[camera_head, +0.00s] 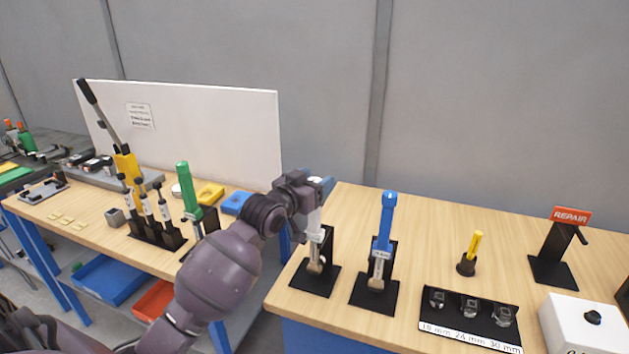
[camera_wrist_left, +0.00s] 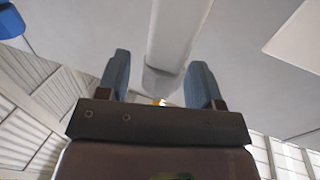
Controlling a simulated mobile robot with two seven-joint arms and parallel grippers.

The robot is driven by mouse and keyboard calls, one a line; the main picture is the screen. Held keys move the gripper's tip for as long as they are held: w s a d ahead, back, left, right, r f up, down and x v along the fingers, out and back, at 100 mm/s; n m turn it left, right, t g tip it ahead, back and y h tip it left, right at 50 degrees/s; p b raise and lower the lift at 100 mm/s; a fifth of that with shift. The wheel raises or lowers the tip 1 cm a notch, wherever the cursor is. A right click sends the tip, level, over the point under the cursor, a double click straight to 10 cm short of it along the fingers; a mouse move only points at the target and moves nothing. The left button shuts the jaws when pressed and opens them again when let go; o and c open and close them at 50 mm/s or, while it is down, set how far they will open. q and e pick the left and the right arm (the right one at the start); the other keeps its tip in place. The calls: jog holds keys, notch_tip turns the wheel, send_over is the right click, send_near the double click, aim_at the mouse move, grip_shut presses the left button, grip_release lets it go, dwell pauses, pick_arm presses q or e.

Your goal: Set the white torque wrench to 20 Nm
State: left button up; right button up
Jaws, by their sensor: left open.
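The white torque wrench (camera_head: 314,226) stands upright on a black stand at the left end of the right-hand table. My left gripper (camera_head: 320,186) is open at the top of its handle. In the left wrist view, the white handle (camera_wrist_left: 178,40) runs down between the two spread blue-grey fingers of my left gripper (camera_wrist_left: 160,82); contact cannot be told. The wrench's setting is not readable. My right gripper is in neither view.
A blue torque wrench (camera_head: 386,222) stands close to the right of the white one. A green wrench (camera_head: 186,180) stands on the left table. A socket tray (camera_head: 470,312), a yellow-handled tool (camera_head: 475,248) and a REPAIR stand (camera_head: 556,252) are farther right.

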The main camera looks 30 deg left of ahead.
pick_arm(q)
jog(key=c, duration=0.9)
jog(key=shift+n+y, duration=1.5)
jog(key=shift+y, duration=0.8)
jog(key=shift+g, duration=0.3)
jog(key=o, duration=0.9)
